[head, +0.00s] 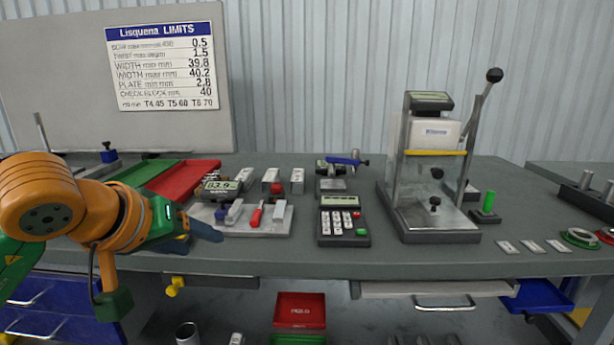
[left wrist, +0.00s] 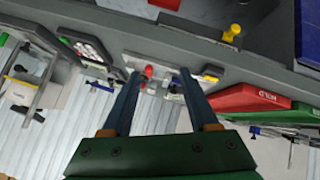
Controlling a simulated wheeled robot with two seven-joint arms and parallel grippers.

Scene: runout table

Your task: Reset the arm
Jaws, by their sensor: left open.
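My left arm (head: 50,205) is orange and comes in from the left over the front left part of the table. My left gripper (head: 200,232) points right, just in front of the pale fixture plate with small parts. In the left wrist view the two dark blue fingers (left wrist: 158,100) are spread apart with nothing held between them. Beyond the fingertips lies the fixture plate (head: 276,226), which also shows in the left wrist view (left wrist: 152,68). It carries a red-handled piece (head: 257,217) and grey blocks. My right gripper is in neither view.
A grey table (head: 330,260) spans the view. A keypad box (head: 342,228) and a tall lever press (head: 432,170) stand right of the plate. Red (head: 185,180) and green (head: 140,174) trays lie at left. A limits board (head: 160,66) stands behind. A red bin (head: 300,310) sits below.

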